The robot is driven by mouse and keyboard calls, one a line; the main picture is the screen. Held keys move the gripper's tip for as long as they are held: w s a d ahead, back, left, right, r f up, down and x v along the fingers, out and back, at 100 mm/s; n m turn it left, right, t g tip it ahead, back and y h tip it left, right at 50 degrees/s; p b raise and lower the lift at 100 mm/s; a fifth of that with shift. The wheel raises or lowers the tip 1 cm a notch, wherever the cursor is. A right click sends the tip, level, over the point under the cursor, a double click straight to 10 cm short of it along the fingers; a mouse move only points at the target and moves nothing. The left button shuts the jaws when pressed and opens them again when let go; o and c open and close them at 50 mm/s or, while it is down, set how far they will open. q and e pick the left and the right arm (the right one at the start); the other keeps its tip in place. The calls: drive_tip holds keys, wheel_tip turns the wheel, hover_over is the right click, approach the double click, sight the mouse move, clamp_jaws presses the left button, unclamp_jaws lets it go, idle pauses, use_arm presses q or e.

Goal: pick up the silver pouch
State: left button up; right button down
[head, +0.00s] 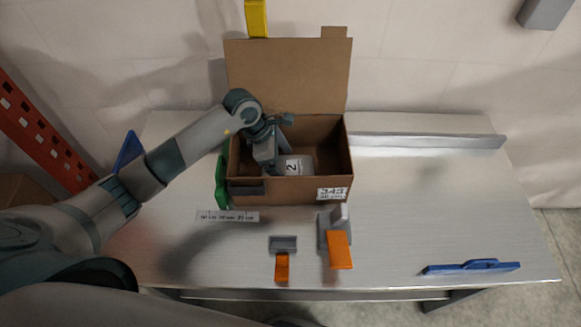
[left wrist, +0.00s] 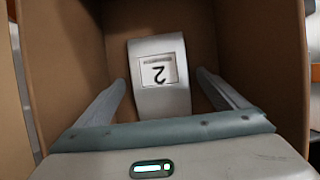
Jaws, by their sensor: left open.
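The silver pouch (head: 303,166) lies inside an open cardboard box (head: 300,189) on the table. It carries a white label with a 2. In the left wrist view the silver pouch (left wrist: 160,103) sits between the two fingers, with a gap on each side. My left gripper (head: 278,158) reaches down into the box from the left, its fingers partly hidden by the arm and wrist. In the left wrist view my left gripper (left wrist: 163,82) is open and empty, its fingers apart around the pouch. My right gripper is not in view.
The box's raised flap (head: 288,75) stands at the back. A green piece (head: 221,182) is at its left side. Orange-tabbed grey pieces (head: 283,245) (head: 338,248) lie in front. A blue handle-like piece (head: 472,267) lies at front right. The table's right side (head: 430,200) is mostly clear.

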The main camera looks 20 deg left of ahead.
sight(285, 167)
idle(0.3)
use_arm(q)
drive_tip(key=c, duration=1.2)
drive_tip(key=shift+r, duration=0.15)
drive_tip(key=shift+r, duration=0.25)
drive_tip(key=shift+r+b, duration=1.65)
drive_tip(key=shift+r, duration=2.95)
